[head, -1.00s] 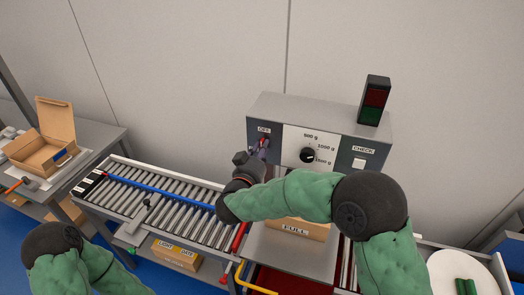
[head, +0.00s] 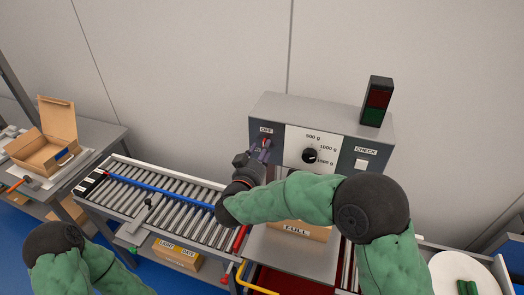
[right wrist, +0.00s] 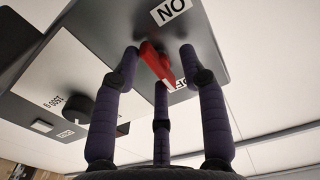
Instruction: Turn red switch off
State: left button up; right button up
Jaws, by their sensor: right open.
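The red switch (right wrist: 155,62) is a short lever on the grey control box; in the head view it is mostly hidden behind my fingers. In the right wrist view, which is upside down, its tip overlaps the OFF label (right wrist: 178,86), and the ON label (right wrist: 171,11) is at the top. My right gripper (head: 262,149) is at the box's left panel, just below the OFF label. Its open dark purple fingers (right wrist: 158,75) stand around the lever; I cannot tell whether any touches it. My left gripper is out of view; only part of my left arm shows.
The control box (head: 330,112) carries a black dial (head: 310,155), a white CHECK button (head: 361,164) and a red-green lamp (head: 376,100). A roller conveyor (head: 165,205) runs to the left. A carton labelled FULL (head: 300,230) is under my right arm. An open carton (head: 45,150) is far left.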

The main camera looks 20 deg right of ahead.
jog(key=v, duration=1.1)
jog(key=shift+s+a, duration=0.1)
